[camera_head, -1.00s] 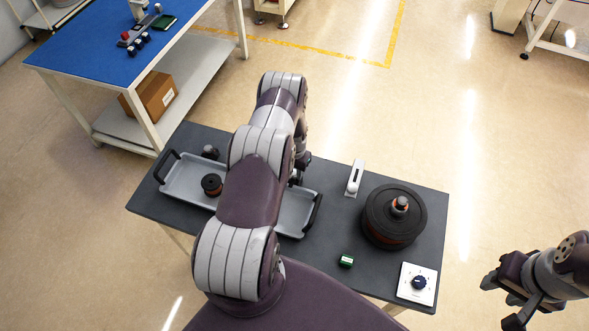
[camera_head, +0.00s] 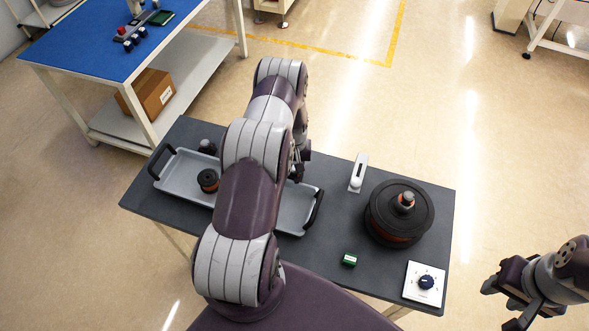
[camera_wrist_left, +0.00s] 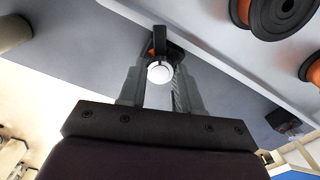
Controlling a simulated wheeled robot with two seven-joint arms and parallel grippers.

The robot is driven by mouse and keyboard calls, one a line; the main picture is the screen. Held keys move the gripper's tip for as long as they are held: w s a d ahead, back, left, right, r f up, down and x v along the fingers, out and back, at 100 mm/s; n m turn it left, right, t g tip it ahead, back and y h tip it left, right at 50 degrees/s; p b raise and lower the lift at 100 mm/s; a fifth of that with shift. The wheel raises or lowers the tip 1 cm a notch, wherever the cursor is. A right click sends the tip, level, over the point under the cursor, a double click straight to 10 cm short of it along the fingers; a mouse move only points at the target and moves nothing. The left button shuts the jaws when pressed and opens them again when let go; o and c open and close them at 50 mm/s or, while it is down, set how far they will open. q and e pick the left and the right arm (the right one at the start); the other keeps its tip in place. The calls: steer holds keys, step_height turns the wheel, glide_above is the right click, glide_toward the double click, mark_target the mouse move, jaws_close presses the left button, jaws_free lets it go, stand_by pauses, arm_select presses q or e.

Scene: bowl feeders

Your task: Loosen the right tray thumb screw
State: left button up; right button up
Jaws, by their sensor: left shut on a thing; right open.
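The tray (camera_head: 178,186) is grey with black handles and lies on the dark table, its middle hidden by my left arm. In the left wrist view, the right tray thumb screw (camera_wrist_left: 160,72) shows a round white face with black and orange parts around it. My left gripper (camera_wrist_left: 158,82) is shut on it, one finger on either side. In the head view my left gripper (camera_head: 299,174) is mostly hidden behind its own arm, near the tray's right part. My right gripper (camera_head: 503,300) is open and empty, off the table's right side.
A small spool (camera_head: 208,180) sits in the tray. A large black and orange spool (camera_head: 383,222) stands on the table's right half, near a white lever block (camera_head: 357,174), a green block (camera_head: 349,260) and a white dial box (camera_head: 410,289). A blue-topped bench (camera_head: 85,45) stands beyond.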

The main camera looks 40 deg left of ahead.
arm_select(q)
steer(key=n+b, duration=0.4)
steer(key=n, duration=0.1)
steer(key=shift+f+n, duration=0.2)
steer(key=shift+n, duration=0.1)
steer(key=n+b, duration=0.1)
steer(key=n, duration=0.2)
steer(key=shift+b, duration=0.3)
steer(key=shift+r+n+b, duration=0.15)
steer(key=shift+n+b, duration=0.2)
steer(key=shift+n, duration=0.65)
steer(key=o, duration=1)
steer(key=shift+o, duration=0.2)
